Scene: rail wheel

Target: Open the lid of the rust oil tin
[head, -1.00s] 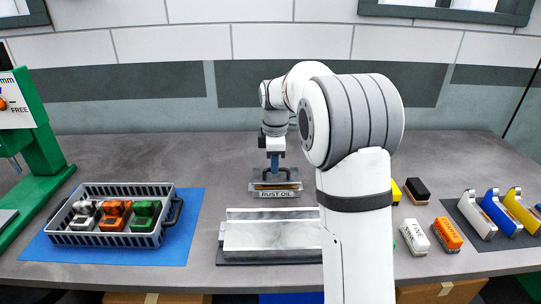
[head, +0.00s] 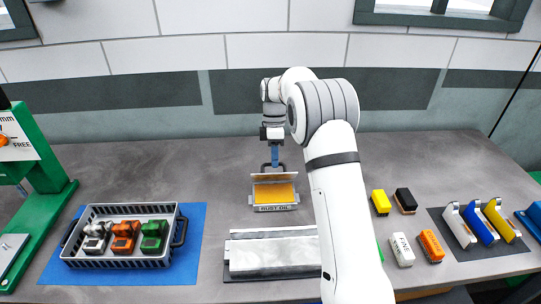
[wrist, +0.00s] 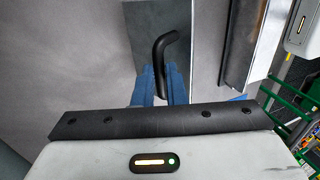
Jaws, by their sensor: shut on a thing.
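The rust oil tin (head: 272,208) stands on the bench, its labelled front toward me. Its lid (head: 273,178) is tilted up at the back, and the yellow-orange inside (head: 275,193) shows. My gripper (head: 274,158) is at the lid's top edge, shut on the black lid handle. In the wrist view, the blue fingers (wrist: 160,88) are closed around the bent black handle (wrist: 160,55), with the grey lid behind it (wrist: 155,20).
A grey metal block (head: 275,252) lies in front of the tin. A crate (head: 120,262) with several small items stands on a blue mat at left. Brushes, blocks and coloured tools (head: 485,222) are at right, beyond my arm. The bench behind the tin is clear.

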